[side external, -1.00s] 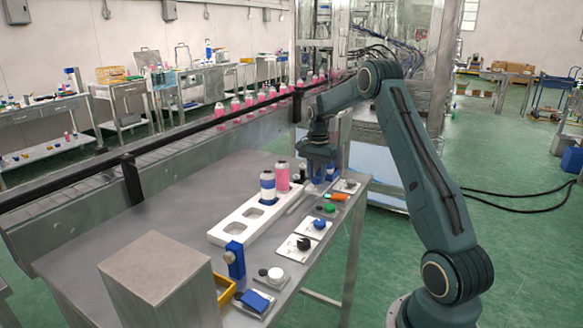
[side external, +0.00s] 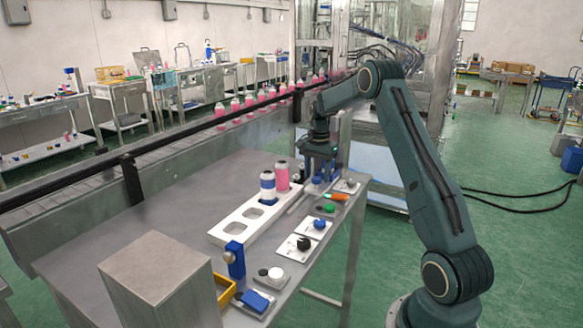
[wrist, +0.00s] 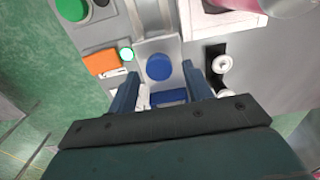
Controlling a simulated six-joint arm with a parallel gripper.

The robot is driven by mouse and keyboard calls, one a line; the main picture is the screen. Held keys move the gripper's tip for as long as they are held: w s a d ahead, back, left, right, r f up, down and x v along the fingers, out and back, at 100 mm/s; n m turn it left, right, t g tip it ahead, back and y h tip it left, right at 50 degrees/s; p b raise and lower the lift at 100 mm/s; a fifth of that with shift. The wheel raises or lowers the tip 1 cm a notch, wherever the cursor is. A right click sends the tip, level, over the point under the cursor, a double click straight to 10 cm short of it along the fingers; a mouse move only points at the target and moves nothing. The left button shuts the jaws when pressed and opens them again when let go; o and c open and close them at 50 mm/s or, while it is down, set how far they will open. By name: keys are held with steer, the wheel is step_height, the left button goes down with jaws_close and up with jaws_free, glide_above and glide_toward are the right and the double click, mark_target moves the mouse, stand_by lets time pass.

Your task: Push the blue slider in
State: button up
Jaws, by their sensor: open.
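A blue round knob (wrist: 159,67) stands on a grey metal plate at the end of a straight grey channel (wrist: 150,18) in the wrist view. A blue block (wrist: 171,96) lies just behind it; I take these to be the blue slider. In the side view small blue parts (side external: 317,181) show under my gripper. My gripper (wrist: 160,74) is open, its two fingers on either side of the knob with gaps to it. In the side view my gripper (side external: 320,166) points down at the table's far right end. I cannot tell the fingertips' height.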

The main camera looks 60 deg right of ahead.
step_height(320, 180, up, 13)
steer(key=shift+r, duration=0.2)
stand_by(0.4)
steer(key=s+a+r+n+t, duration=0.1)
steer(key=s+a+r+n, duration=0.15)
steer(key=a, duration=0.55)
steer(key=s+a+r+n+t+h, duration=0.1)
steer(key=a+r+n, duration=0.25)
steer(key=a, duration=0.35)
steer(key=s+a+r+n, duration=0.2)
steer(key=a+r, duration=0.1)
steer(key=a, duration=0.5)
steer(key=s+a+f+n+t, duration=0.1)
steer(key=s+a+f+n, duration=0.2)
steer(key=s+a+n, duration=0.2)
steer(key=s+a+f+n+t+y, duration=0.1)
steer(key=s+a+f+n+t, duration=0.1)
steer(key=s+a+n, duration=0.3)
steer(key=s+a+f, duration=0.1)
steer(key=s+a, duration=0.3)
steer(key=s, duration=0.3)
steer(key=shift+s+a+t, duration=0.15)
steer(key=shift+s+t, duration=0.15)
steer(key=shift+s, duration=0.05)
